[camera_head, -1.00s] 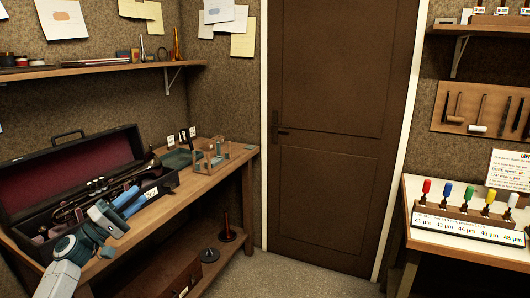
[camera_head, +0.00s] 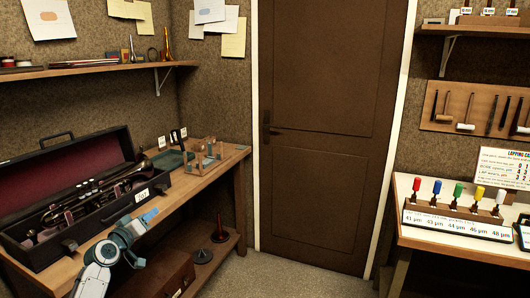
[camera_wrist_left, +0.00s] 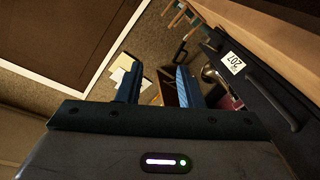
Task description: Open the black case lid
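The black case (camera_head: 80,205) lies on the wooden workbench at the left. Its lid (camera_head: 60,170) stands open, tilted back, and shows a dark red lining. A dark horn (camera_head: 95,192) lies in the case. A white tag reading 207 (camera_head: 141,195) is on the case's front; it also shows in the left wrist view (camera_wrist_left: 232,62). My left gripper (camera_head: 147,218) is in front of the case, apart from it. In the left wrist view its two blue fingers (camera_wrist_left: 158,88) are spread with nothing between them. My right gripper is not in view.
A wooden stand (camera_head: 203,155) and a green tray (camera_head: 170,160) sit at the bench's far end. A shelf (camera_head: 90,72) hangs above. A brown case (camera_head: 172,276) is on the lower shelf. A door (camera_head: 320,130) is behind the clear floor.

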